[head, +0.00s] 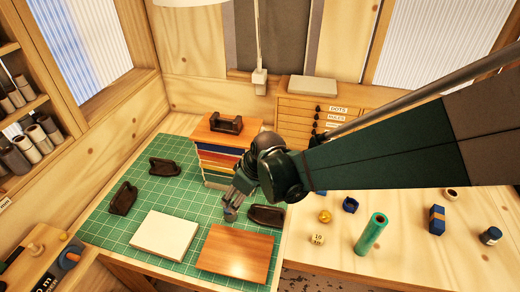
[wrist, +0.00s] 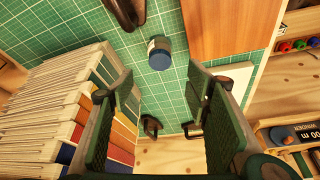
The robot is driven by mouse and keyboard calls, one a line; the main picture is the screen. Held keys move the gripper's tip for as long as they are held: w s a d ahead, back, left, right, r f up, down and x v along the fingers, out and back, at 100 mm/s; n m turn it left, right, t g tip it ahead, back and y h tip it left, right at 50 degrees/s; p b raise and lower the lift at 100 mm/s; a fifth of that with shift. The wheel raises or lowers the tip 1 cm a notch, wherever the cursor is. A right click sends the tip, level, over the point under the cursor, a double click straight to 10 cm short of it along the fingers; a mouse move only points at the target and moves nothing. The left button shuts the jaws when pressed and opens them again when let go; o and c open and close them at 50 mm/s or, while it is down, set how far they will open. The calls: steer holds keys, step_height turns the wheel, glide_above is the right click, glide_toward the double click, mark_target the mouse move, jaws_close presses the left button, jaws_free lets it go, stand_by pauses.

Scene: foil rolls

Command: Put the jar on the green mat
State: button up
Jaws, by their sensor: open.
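The jar (wrist: 160,58), with a blue lid and a pale label, stands on the green mat (wrist: 175,100) in the wrist view. It looks upright, between a dark weight (wrist: 126,10) and a wooden board (wrist: 218,28). My gripper (wrist: 163,87) is open and empty, with the jar beyond its fingertips and apart from them. In the head view my gripper (head: 235,193) is low over the green mat (head: 185,205). A small grey-blue shape below the fingers there looks like the jar, partly hidden by them.
A stack of books or folders (head: 218,160) stands close behind my gripper. A white block (head: 164,235) and several dark weights (head: 165,167) lie on the mat.

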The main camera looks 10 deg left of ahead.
steer(key=shift+d+r, duration=0.1)
steer(key=d+r+m+t, duration=0.1)
steer(key=d+r+m, duration=0.1)
steer(key=d+r, duration=0.35)
steer(key=d+r+m+t+h, duration=0.1)
steer(key=d+r+m, duration=0.1)
steer(key=d, duration=0.7)
steer(key=d+r+m+t, duration=0.1)
steer(key=d+r+m, duration=0.1)
steer(key=d+r, duration=0.35)
steer(key=s+d+r+m+t+h, duration=0.1)
steer(key=s+d+m, duration=0.3)
steer(key=d, duration=0.7)
steer(key=s+d+r+m+t+h, duration=0.1)
steer(key=s+d+m, duration=0.3)
steer(key=d, duration=0.8)
steer(key=shift+s+d+r+t+h, duration=0.25)
steer(key=shift+s+r+t+h, duration=0.15)
steer(key=shift+s+r+h, duration=0.35)
